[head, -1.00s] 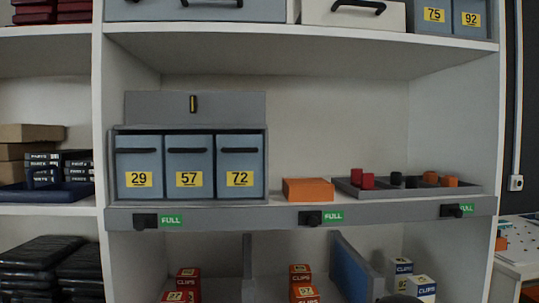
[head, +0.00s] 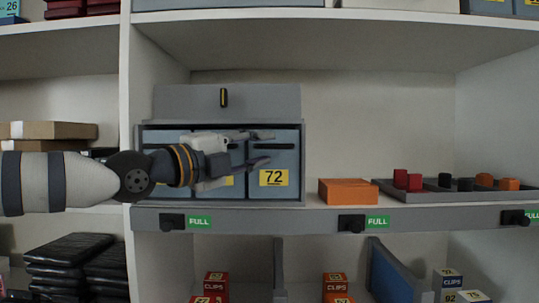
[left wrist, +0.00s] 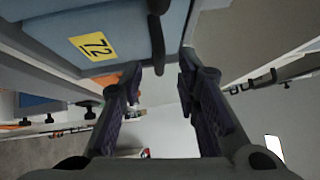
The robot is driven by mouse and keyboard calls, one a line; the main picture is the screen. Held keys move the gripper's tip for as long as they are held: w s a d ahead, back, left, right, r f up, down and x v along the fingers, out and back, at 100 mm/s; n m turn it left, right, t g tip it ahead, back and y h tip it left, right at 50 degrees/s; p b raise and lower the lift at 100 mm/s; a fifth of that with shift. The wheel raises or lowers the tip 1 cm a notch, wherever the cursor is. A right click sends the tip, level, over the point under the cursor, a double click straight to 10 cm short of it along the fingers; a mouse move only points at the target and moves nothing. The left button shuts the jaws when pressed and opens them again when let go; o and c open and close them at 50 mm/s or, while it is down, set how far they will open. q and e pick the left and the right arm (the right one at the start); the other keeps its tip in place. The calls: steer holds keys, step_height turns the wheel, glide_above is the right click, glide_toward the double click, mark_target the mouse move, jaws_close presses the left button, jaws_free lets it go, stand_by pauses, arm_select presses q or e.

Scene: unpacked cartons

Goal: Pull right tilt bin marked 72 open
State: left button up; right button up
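The bin marked 72 (head: 273,191) is the right one of three blue-grey tilt bins in a grey holder on the shelf. It looks shut. Its dark handle (head: 284,148) runs along the upper front, partly behind my fingers. My left gripper (head: 267,149) is open, with its fingers in front of this bin at handle height. In the left wrist view the yellow 72 label (left wrist: 92,46) is at upper left. The black handle (left wrist: 157,42) lies ahead, roughly in line with the gap between the open fingers (left wrist: 160,85). I cannot tell whether they touch. My right gripper is not in view.
The other two bins are mostly covered by my left arm. An orange box (head: 348,192) stands right of the holder, then a grey tray (head: 430,196) with red, black and orange pieces. A white upright (head: 150,60) is at left. The space above the tray is free.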

mark_target(270, 148)
arm_select(q)
steer(key=shift+w+d+f, duration=0.15)
steer(key=shift+w+d, duration=0.75)
steer(key=shift+w, duration=0.1)
steer(key=shift+w+d+r, duration=0.1)
steer(key=shift+d+r, duration=0.05)
steer(key=shift+r, duration=0.2)
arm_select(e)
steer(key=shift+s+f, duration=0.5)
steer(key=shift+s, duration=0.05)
arm_select(q)
jaws_close()
